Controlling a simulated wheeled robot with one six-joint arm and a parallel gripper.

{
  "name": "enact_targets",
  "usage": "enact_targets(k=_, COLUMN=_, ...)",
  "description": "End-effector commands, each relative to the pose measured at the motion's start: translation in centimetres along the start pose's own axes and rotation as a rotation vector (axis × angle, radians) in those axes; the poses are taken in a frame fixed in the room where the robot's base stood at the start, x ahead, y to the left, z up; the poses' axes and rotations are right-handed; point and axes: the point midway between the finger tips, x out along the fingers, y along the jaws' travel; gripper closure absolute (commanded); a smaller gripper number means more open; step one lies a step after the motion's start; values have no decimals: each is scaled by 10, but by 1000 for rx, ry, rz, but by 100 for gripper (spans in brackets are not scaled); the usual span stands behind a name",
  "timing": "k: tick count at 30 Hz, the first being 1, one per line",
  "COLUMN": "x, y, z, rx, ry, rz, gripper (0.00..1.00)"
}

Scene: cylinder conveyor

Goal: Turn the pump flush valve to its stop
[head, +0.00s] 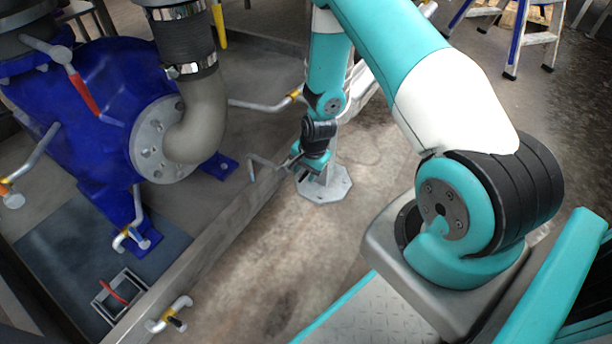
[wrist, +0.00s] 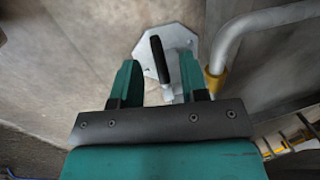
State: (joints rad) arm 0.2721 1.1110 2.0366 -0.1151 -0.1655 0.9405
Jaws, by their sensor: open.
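The blue pump (head: 85,95) stands at the left in the head view. In the wrist view a black lever handle (wrist: 160,60) on a light grey fitting (wrist: 170,88) lies in the gap between my fingers. It looks like the valve handle, but no label shows. My gripper (wrist: 160,76) is open, one green finger on each side of the handle. I cannot tell whether either finger touches it. In the head view my gripper (head: 300,168) hangs down near the bent pipe; the handle there is hidden or too small to make out.
An octagonal floor plate (head: 326,186) sits just beyond my gripper. A grey pipe with a yellow collar (head: 268,104) runs close by and shows at right in the wrist view (wrist: 250,22). A metal curb (head: 205,232) edges the pump area. A red-handled lever (head: 82,90) is on the pump.

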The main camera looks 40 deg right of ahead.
Motion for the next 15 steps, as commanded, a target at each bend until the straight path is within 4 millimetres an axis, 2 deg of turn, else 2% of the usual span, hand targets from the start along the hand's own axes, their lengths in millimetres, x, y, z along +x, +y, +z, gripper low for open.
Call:
enact_targets(k=3, x=6, y=0, z=0, rx=0, ry=0, rz=0, gripper=60)
enact_targets(k=11, x=6, y=0, z=0, rx=0, ry=0, rz=0, gripper=60)
enact_targets(k=15, x=6, y=0, z=0, rx=0, ry=0, rz=0, gripper=90)
